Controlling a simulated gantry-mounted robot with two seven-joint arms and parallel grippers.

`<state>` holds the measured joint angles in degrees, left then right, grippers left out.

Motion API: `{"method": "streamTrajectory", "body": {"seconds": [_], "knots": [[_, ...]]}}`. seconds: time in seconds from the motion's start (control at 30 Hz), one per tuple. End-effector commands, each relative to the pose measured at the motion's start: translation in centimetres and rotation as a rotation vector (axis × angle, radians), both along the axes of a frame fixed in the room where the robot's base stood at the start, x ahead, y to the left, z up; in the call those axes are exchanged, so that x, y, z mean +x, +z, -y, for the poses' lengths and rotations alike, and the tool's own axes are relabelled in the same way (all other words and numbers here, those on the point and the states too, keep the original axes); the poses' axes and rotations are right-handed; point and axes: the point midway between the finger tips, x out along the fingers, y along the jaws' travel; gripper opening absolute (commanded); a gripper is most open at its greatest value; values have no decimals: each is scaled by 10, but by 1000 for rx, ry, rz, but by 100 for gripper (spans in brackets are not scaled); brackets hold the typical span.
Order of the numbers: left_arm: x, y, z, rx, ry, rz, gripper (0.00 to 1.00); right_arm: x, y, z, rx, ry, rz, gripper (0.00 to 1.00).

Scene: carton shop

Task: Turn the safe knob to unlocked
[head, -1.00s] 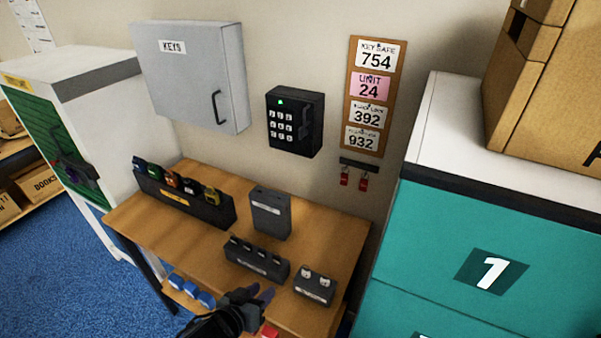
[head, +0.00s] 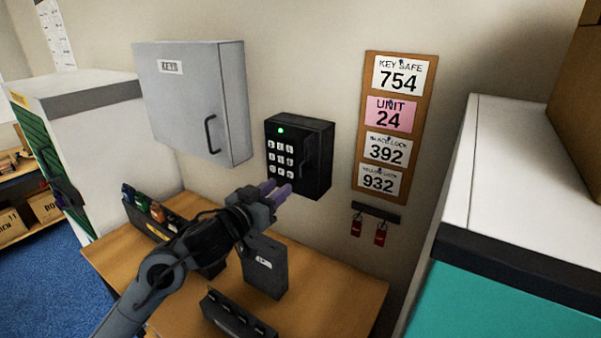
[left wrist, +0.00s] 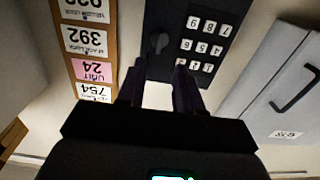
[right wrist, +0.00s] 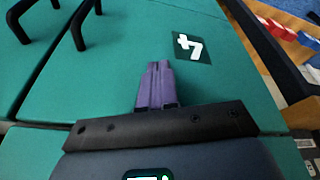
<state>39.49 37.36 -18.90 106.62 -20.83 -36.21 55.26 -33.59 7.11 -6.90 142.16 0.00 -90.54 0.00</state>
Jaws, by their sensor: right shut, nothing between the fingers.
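The black key safe (head: 322,140) is mounted on the wall, with a white keypad and a lit green light on its front. Its dark knob (head: 308,150) is right of the keypad; in the inverted left wrist view the knob (left wrist: 159,43) lies beyond and between the fingertips. My left gripper (head: 277,189) is in front of the safe's lower edge, purple fingers apart and empty, visibly short of the knob. It also shows in the left wrist view (left wrist: 158,72). My right gripper (right wrist: 156,68) is shut and empty over teal drawer fronts, out of the head view.
A grey key cabinet (head: 190,105) hangs left of the safe. A number board (head: 362,180) and red-tagged keys (head: 380,235) are to its right. Below, the wooden table (head: 340,290) bears a dark box (head: 265,268) and key racks. A white-topped cabinet stands at right.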

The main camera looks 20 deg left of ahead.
Motion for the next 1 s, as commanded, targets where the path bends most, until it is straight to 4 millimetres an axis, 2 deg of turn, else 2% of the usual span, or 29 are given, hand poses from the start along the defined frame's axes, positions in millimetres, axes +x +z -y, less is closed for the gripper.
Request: {"method": "streamTrajectory", "body": {"seconds": [0.3, 0.5, 0.7, 1.0], "knots": [[51, 2, 13, -3, 0, -1, 35, 1, 11, -2, 8, -5, 1, 0], [75, 1, 19, -2, 0, 0, 35, 2, 17, -2, 8, -6, 4, 0], [86, 0, 21, -1, 1, 0, 35, 2, 19, -2, 7, -5, 5, 0], [88, 0, 22, 0, 0, 1, 35, 2, 18, 1, -2, 0, 5, 0]]}}
